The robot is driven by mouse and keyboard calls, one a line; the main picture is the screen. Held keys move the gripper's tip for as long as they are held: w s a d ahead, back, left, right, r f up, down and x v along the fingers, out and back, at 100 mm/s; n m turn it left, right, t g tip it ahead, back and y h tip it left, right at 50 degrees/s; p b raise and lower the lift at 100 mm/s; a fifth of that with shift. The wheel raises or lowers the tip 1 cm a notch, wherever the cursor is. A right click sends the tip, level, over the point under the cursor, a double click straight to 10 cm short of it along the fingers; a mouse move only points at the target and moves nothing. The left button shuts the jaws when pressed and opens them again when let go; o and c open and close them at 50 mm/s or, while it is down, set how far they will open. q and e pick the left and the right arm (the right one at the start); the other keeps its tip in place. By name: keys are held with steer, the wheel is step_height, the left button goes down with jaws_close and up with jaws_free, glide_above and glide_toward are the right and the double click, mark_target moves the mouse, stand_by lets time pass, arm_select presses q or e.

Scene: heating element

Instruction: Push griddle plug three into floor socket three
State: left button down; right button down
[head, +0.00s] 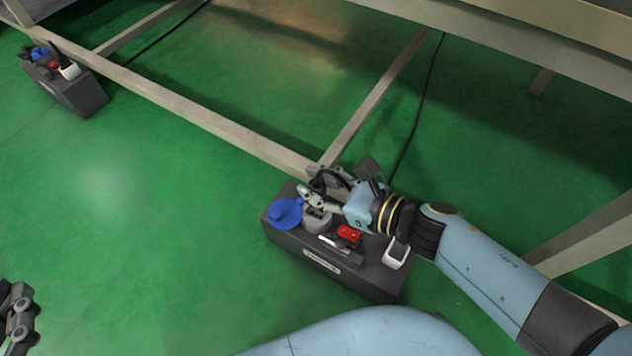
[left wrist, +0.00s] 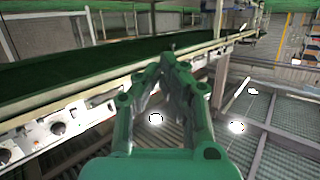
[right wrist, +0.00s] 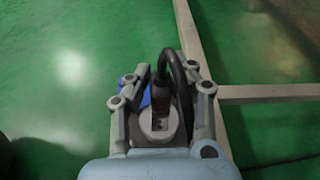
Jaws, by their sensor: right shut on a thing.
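The floor socket box (head: 285,243) is dark grey, with a label on its front face. On its left end are a blue round cap (head: 285,213) and a grey round socket (head: 317,220). My right gripper (head: 312,197) is over that end, its fingers around a black plug (right wrist: 162,98) with a thick black cable curving up from it. The plug is at the grey round part in the right wrist view; how deep it sits is hidden. My left gripper (left wrist: 172,60) is shut and empty; it also shows at the lower left of the head view (head: 18,312).
The box also carries a red switch (head: 349,233) and a white part (head: 396,256). A similar box (head: 75,93) stands at the upper left. A metal frame rail (head: 220,122) runs behind the near box. Green floor (head: 130,220) is clear to the left.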

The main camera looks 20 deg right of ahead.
steer(key=shift+f+b, duration=0.95)
steer(key=shift+f, duration=0.05)
arm_select(q)
steer(key=w+r+t+h, duration=0.1)
steer(key=w+r+t, duration=0.2)
steer(key=r, duration=0.3)
steer(key=w+d+r+m+t+h, duration=0.1)
steer(key=w+r+t, duration=0.1)
steer(key=r, duration=0.5)
steer(key=shift+w+d+t, duration=0.2)
steer(key=shift+w+t, duration=0.2)
steer(key=shift+t, duration=0.2)
steer(key=shift+s+f, duration=0.2)
steer(key=shift+f, duration=0.05)
steer(key=shift+w, duration=0.15)
steer(key=shift+f, duration=0.15)
